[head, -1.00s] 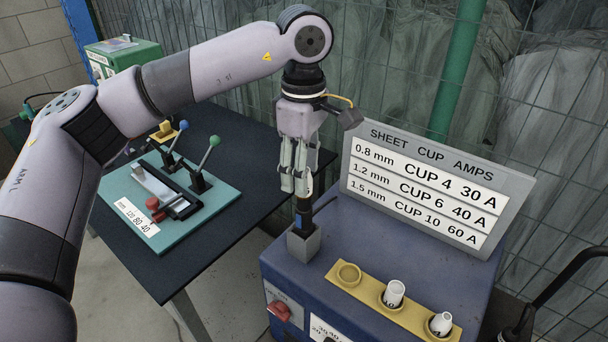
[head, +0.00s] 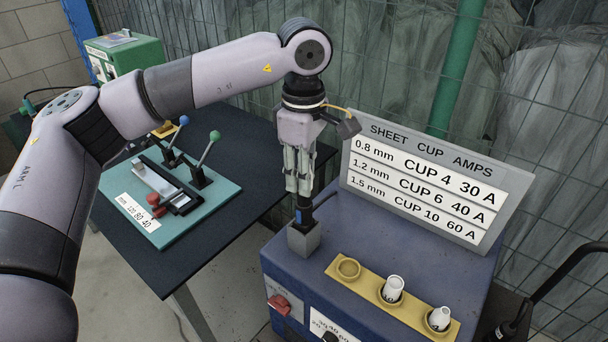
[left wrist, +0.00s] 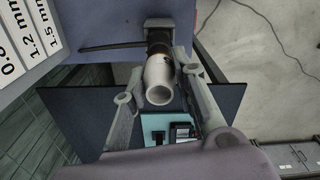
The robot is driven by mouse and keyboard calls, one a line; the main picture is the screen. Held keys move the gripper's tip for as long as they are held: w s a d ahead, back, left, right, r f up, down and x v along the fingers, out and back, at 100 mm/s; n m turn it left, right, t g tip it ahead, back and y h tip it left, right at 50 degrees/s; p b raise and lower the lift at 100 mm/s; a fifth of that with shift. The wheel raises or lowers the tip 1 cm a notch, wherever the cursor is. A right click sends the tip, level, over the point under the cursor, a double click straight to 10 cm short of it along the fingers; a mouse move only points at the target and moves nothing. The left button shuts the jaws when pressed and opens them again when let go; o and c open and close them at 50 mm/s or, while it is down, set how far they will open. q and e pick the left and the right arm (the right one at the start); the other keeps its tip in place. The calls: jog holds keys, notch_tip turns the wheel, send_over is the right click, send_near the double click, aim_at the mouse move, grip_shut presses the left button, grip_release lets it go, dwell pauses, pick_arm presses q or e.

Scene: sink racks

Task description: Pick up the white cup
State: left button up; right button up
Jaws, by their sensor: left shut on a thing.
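A white cup (left wrist: 160,82) sits on the dark tip of a torch (head: 304,212), which stands upright in a grey block holder (head: 304,240) on the blue machine. My left gripper (head: 298,186) points down over the torch with its fingers closed around the cup; in the left wrist view the fingers (left wrist: 158,90) lie on both sides of it. In the head view the fingers largely hide this cup. Two other white cups, one (head: 393,288) in the middle and one (head: 439,318) at the right, stand in the yellow rack (head: 365,284). My right gripper is not in view.
The rack's left ring (head: 348,268) is empty. A sign (head: 432,185) listing sheet, cup and amps stands behind the rack on the blue machine (head: 375,235). A dark table (head: 235,245) with a teal clamp fixture (head: 222,196) is at left. A wire fence runs behind.

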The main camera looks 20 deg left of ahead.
pick_arm(q)
jog(key=shift+r, duration=0.1)
jog(key=shift+c, duration=0.5)
jog(key=shift+r, duration=0.55)
notch_tip(320, 180, up, 7)
jog(key=shift+r+b, duration=0.2)
jog(key=shift+b, duration=0.45)
notch_tip(320, 180, up, 18)
jog(key=p, duration=0.9)
jog(key=shift+p, duration=0.4)
jog(key=shift+f, duration=0.1)
